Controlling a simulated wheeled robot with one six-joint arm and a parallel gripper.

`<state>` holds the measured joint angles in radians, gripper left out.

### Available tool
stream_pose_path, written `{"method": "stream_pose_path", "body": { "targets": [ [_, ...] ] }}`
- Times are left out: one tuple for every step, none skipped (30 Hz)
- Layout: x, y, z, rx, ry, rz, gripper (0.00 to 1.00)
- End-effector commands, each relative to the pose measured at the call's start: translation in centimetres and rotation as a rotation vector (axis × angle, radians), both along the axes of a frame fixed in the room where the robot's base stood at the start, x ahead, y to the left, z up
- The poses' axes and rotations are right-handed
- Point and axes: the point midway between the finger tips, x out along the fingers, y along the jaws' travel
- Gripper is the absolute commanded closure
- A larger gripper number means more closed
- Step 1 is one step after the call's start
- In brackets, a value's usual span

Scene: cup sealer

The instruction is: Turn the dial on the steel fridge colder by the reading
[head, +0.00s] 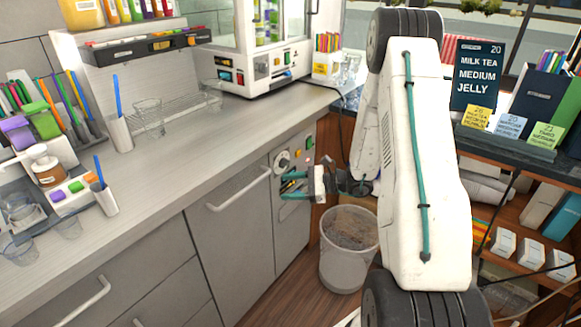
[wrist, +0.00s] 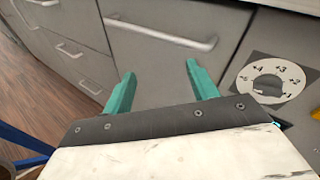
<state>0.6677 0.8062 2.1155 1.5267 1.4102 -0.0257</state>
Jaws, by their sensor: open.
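The steel fridge (head: 232,245) is built in under the counter, with a long bar handle. Its dial (head: 283,162) is a round white plate on a dark square at the upper right of the front. In the wrist view the dial (wrist: 270,82) shows plus-signed numbers around a grey knob; its exact setting is not clear. My gripper (head: 283,185) is at the fridge front, just below the dial in the head view. In the wrist view the teal fingers of my gripper (wrist: 162,75) are open and empty, with the dial to the right of the right finger.
The fridge's bar handle (wrist: 160,35) lies beyond my fingers in the wrist view. A waste bin (head: 347,262) stands on the floor right of the fridge. Coloured buttons (head: 309,142) sit right of the dial. The white sealer cabinet (head: 262,72) stands on the counter above.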

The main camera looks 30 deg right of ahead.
Motion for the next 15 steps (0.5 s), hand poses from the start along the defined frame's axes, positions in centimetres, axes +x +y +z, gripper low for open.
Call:
{"method": "stream_pose_path", "body": {
  "targets": [
    [1.3, -2.2, -2.0, 0.048, 0.005, -0.114, 0.41],
    [2.1, -3.6, -2.9, 0.072, 0.001, -0.185, 0.41],
    [3.1, -5.3, -3.8, 0.097, -0.007, -0.271, 0.41],
    [3.7, -6.4, -4.2, 0.112, -0.017, -0.326, 0.41],
    [4.3, -7.4, -4.5, 0.124, -0.027, -0.375, 0.41],
    [4.9, -8.6, -4.7, 0.136, -0.039, -0.430, 0.41],
    [5.3, -9.3, -4.7, 0.141, -0.049, -0.464, 0.41],
    [5.6, -10.0, -4.6, 0.147, -0.059, -0.493, 0.41],
    [6.0, -10.6, -4.5, 0.152, -0.071, -0.523, 0.41],
    [6.2, -11.0, -4.4, 0.155, -0.079, -0.540, 0.41],
    [6.4, -11.2, -4.3, 0.157, -0.084, -0.552, 0.41],
    [6.8, -11.4, -4.2, 0.159, -0.088, -0.562, 0.41],
    [7.0, -11.4, -4.1, 0.159, -0.092, -0.566, 0.41],
    [7.4, -11.3, -4.1, 0.160, -0.093, -0.569, 0.41],
    [7.8, -11.2, -4.1, 0.160, -0.095, -0.568, 0.41]
  ]
}}
